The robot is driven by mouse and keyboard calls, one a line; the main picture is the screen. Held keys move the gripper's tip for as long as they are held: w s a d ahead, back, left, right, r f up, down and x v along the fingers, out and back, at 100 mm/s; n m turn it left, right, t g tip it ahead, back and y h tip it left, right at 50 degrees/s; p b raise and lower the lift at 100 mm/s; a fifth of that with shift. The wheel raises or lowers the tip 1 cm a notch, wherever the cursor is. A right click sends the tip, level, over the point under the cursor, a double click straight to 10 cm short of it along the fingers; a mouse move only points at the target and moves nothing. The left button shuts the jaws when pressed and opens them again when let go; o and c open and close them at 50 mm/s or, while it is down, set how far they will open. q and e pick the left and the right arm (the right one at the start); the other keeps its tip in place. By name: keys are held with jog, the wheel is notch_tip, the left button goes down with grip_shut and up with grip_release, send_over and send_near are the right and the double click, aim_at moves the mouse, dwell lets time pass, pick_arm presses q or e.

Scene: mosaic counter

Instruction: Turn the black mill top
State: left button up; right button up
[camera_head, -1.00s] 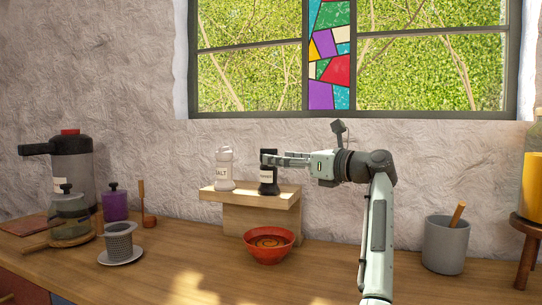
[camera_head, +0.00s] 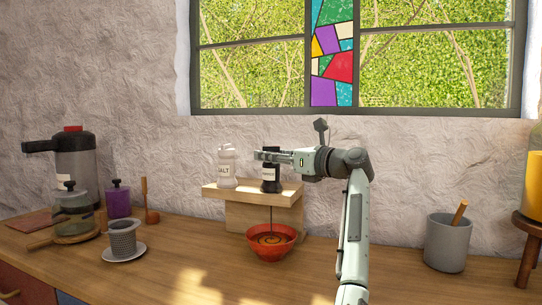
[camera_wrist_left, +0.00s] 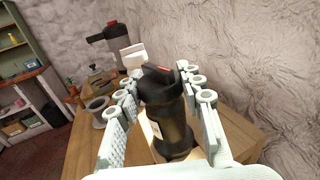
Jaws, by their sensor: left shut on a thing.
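The black mill (camera_head: 271,174) stands upright on a small wooden shelf (camera_head: 285,200), beside the white salt mill (camera_head: 226,168). My left gripper (camera_head: 266,156) reaches in from the right at the height of the black mill top and is shut on it. In the left wrist view, the two pale fingers lie on either side of the black mill (camera_wrist_left: 172,125), and its dark top (camera_wrist_left: 160,84) shows a red mark. A red bowl (camera_head: 258,250) with a brownish swirl stands below the shelf. A thin dark line runs from the shelf edge to the bowl. My right gripper is out of view.
At the left stand a dark dispenser (camera_head: 77,160), a glass pot (camera_head: 72,206), a purple jar (camera_head: 118,202) and a grey strainer (camera_head: 122,238) on a saucer. A grey cup (camera_head: 447,245) stands at the right. The counter's front middle is clear.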

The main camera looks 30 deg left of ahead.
pick_arm(q)
jog(key=shift+c, duration=1.1)
